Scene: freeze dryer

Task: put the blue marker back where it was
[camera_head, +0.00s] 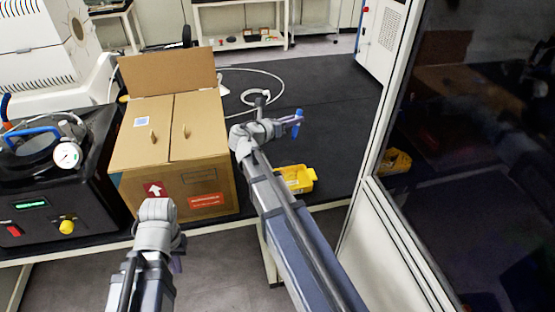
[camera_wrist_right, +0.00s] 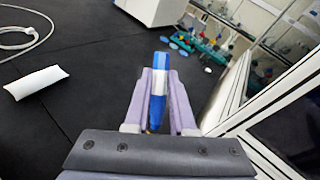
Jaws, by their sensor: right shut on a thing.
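The blue marker (camera_head: 298,123) is held upright or nearly so at the tip of my right arm in the head view, above the black bench. In the right wrist view the marker (camera_wrist_right: 157,92), blue with a white band, sits between the two purple-grey fingers of my right gripper (camera_wrist_right: 158,100), which is shut on it. My right gripper (camera_head: 290,122) also shows in the head view, to the right of the cardboard box. My left gripper (camera_head: 176,262) is low in front of the bench, below the box; its fingers are mostly hidden behind the wrist.
A cardboard box (camera_head: 205,130) with a raised back flap stands left of my right arm. A glass-panelled door (camera_head: 470,150) stands at right. A white object (camera_wrist_right: 37,82) lies on the black surface. The bench behind the marker is mostly clear.

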